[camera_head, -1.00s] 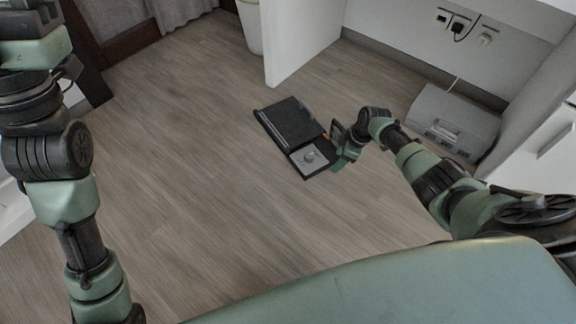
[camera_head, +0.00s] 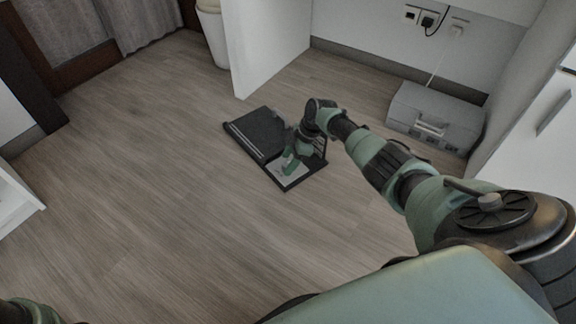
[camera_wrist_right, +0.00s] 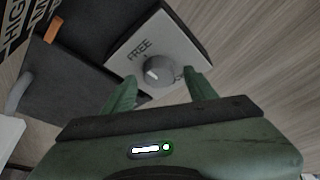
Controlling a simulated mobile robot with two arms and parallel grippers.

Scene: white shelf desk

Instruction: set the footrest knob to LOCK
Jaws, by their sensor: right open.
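The footrest (camera_head: 258,130) is a flat black unit on the floor, with a light panel (camera_head: 281,177) at its near end. In the right wrist view, the panel (camera_wrist_right: 128,33) carries a round grey knob (camera_wrist_right: 160,70) and the label FREE. A white mark shows on the left part of the knob's face. A second label is mostly hidden by the right finger. My right gripper (camera_head: 289,166) is over the panel and covers the knob in the head view. In the wrist view its open green fingers (camera_wrist_right: 159,90) stand on either side of the knob's near side; contact is unclear. My left gripper is out of view.
A grey case (camera_head: 435,116) stands on the floor at the right, below wall sockets (camera_head: 428,19). A white desk panel (camera_head: 262,45) rises behind the footrest, with a white bin (camera_head: 214,35) beyond it. The floor to the left is clear.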

